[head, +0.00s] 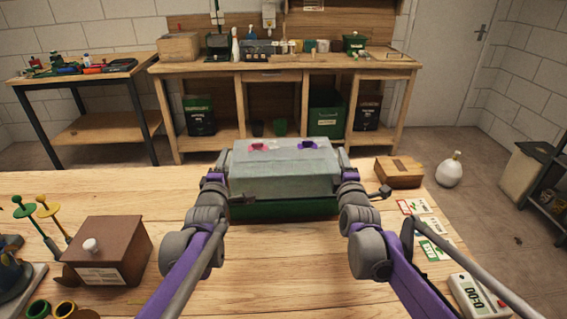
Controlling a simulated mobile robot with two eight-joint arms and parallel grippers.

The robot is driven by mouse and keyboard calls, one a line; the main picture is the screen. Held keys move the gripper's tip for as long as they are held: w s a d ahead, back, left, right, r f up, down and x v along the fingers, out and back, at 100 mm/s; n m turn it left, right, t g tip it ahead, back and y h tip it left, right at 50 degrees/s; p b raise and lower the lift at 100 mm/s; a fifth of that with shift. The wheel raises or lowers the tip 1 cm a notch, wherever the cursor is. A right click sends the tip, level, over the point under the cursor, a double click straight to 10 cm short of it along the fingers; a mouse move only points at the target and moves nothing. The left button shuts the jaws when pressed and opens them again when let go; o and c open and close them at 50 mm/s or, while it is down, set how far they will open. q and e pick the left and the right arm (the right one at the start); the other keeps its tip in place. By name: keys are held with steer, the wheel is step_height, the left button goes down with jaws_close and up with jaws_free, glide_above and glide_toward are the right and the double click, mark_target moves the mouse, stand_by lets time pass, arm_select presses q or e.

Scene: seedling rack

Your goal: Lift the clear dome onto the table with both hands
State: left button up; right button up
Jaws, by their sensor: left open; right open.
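The clear dome (284,178) is a greyish, see-through box-shaped cover at the middle of the table's far part. A pink and a purple mark show on its top. It appears to sit on a dark green tray (284,210); whether there is a gap between them I cannot tell. My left gripper (224,157) is open at the dome's left side, and my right gripper (344,158) is open at its right side. The fingertips are small and partly hidden by my wrists, so I cannot tell whether they touch the dome.
The wooden table (300,275) is clear in front of the tray. A brown box with a white knob (108,250) and green and yellow tools stand at left. A cardboard box (399,172), seed cards (428,226) and a digital timer (478,297) lie at right. A workbench (280,68) stands behind.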

arm_select(q)
jaws_close()
arm_select(e)
jaws_close()
stand_by(1.0)
